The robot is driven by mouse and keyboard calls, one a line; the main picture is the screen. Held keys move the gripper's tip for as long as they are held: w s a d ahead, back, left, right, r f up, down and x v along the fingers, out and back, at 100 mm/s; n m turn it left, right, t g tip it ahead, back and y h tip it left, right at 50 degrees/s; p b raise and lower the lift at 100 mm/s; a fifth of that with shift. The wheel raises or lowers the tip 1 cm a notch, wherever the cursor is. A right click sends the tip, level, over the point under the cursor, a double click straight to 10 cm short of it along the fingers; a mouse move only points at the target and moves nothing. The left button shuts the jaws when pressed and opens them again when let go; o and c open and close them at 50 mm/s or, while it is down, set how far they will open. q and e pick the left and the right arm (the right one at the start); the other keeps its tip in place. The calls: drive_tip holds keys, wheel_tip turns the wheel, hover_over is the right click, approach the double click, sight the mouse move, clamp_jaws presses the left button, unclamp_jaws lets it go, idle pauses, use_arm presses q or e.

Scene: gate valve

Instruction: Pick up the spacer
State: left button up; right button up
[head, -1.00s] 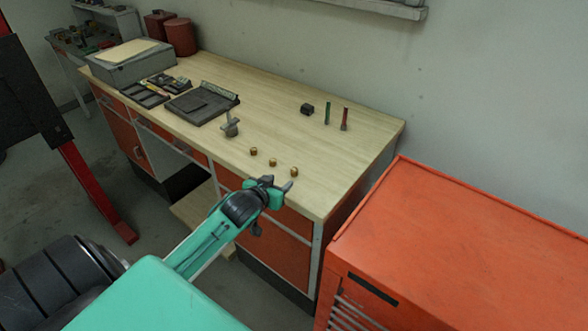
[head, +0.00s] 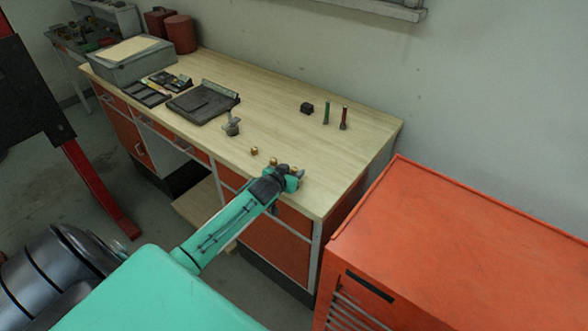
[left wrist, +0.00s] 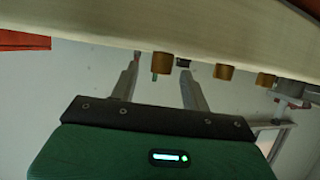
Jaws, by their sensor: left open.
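Several small brass spacers stand on the wooden bench top (head: 340,165) near its front edge. In the head view I see the left spacer (head: 254,151) and the middle spacer (head: 274,161) clearly; the right one (head: 295,169) is mostly hidden by my left gripper (head: 292,174). In the left wrist view, which is upside down, the open left gripper (left wrist: 160,68) has the nearest spacer (left wrist: 163,62) in line between its fingers. Whether the fingertips are level with it or short of it I cannot tell. My right gripper is not in view.
A grey valve part (head: 232,127) stands left of the spacers. A black block (head: 307,108), a green tool (head: 327,113) and a red tool (head: 344,118) stand further back. A dark tray (head: 200,104) lies to the left. An orange cabinet (head: 460,240) stands at the right.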

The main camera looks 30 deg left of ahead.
use_arm(q)
drive_tip(key=shift+x, duration=1.25)
clamp_jaws()
drive_tip(key=shift+r, duration=0.1)
